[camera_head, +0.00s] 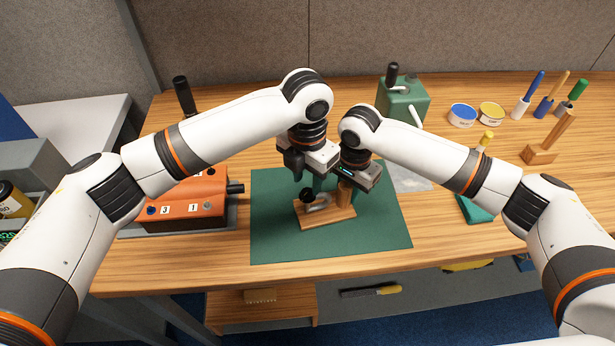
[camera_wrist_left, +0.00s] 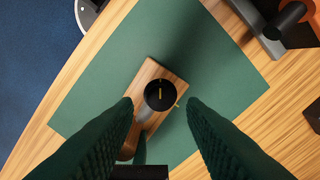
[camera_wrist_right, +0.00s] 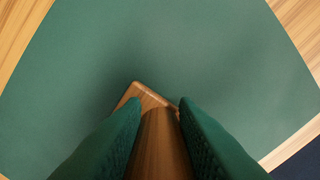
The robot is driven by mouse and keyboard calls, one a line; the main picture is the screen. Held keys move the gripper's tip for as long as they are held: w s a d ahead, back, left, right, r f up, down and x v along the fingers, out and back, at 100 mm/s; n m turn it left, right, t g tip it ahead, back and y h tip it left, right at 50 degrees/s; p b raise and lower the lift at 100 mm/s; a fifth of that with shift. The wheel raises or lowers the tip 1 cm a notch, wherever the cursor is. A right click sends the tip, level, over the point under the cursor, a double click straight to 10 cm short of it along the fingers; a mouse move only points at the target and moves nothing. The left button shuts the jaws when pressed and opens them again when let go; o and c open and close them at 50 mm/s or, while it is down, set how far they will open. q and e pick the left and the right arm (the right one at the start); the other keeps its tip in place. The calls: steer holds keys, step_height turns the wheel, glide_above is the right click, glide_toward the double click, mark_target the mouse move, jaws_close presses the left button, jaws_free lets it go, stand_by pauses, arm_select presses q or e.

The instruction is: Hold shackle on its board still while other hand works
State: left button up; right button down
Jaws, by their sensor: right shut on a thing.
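The shackle board (camera_head: 338,217) is a small wooden block lying on a green mat (camera_head: 275,235). The grey metal shackle (camera_head: 319,204) lies on it with a black round knob (camera_head: 307,194) at its left end. In the left wrist view the knob (camera_wrist_left: 160,94) bears a yellow line. My right gripper (camera_head: 345,184) is shut on the wooden upright post (camera_wrist_right: 160,145) at the board's right end. My left gripper (camera_head: 309,178) is open above the knob, its fingers apart on either side of it in the left wrist view. The fingers hide part of the shackle.
An orange control box (camera_head: 190,208) stands to the left. A green winch-like box (camera_head: 403,100) stands behind. Two small tins (camera_head: 462,115) and several coloured-handled tools stand at the back right. The mat's front is clear.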

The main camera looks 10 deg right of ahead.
arm_select(q)
steer(key=n, duration=1.2)
steer(key=shift+n, duration=0.3)
steer(key=n, duration=1.1)
steer(key=shift+f, duration=0.2)
